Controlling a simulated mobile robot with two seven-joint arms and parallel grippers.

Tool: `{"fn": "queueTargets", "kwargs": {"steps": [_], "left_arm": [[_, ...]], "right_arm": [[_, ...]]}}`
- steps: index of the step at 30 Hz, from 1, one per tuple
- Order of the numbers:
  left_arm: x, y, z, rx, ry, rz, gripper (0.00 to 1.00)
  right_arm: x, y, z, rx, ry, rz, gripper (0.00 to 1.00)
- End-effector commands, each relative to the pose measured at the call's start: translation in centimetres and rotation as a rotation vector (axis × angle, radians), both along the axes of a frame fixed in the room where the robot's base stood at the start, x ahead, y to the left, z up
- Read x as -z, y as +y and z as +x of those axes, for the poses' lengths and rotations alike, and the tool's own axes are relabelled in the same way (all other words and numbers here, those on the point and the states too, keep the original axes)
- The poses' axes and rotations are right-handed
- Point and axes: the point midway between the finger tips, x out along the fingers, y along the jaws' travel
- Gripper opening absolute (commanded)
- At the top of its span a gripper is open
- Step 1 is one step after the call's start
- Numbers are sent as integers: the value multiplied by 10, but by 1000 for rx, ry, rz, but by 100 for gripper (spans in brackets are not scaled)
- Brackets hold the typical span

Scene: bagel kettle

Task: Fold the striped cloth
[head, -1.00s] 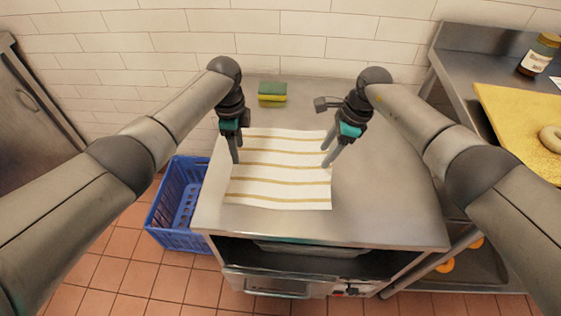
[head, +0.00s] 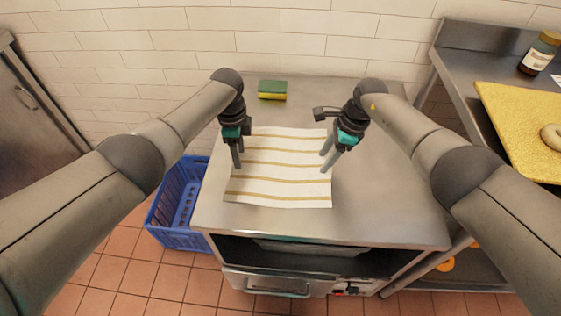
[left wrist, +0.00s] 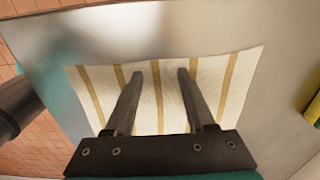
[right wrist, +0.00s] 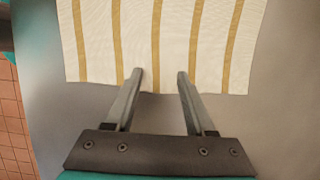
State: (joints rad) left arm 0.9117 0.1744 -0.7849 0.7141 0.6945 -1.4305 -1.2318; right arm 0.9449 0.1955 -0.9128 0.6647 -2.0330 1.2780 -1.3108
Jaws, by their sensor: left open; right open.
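The striped cloth (head: 280,184), white with tan stripes, lies spread flat on the steel counter top. It also shows in the left wrist view (left wrist: 171,95) and in the right wrist view (right wrist: 178,40). My left gripper (head: 239,165) is open over the cloth's left edge, and its fingers (left wrist: 160,72) overlap the cloth in its wrist view. My right gripper (head: 325,160) is open at the cloth's right edge, with its fingertips (right wrist: 160,72) just over that edge. Neither gripper holds the cloth. I cannot tell whether the fingertips touch it.
A green and yellow sponge (head: 272,90) lies behind the cloth on the steel counter (head: 390,210). A blue crate (head: 170,236) stands on the floor at left. A yellow board (head: 500,110) and a jar (head: 540,55) are on the right-hand table. The counter right of the cloth is clear.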

Motion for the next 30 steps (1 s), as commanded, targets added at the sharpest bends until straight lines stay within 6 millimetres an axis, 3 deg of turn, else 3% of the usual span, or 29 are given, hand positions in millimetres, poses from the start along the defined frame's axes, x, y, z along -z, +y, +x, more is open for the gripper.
{"fn": "queueTargets", "kwargs": {"steps": [27,30], "left_arm": [[1,1,-1,-1,3,1,2],[1,1,-1,-1,3,1,0]], "right_arm": [[1,-1,0,1,1,-2,2],[1,-1,0,1,1,-2,0]]}}
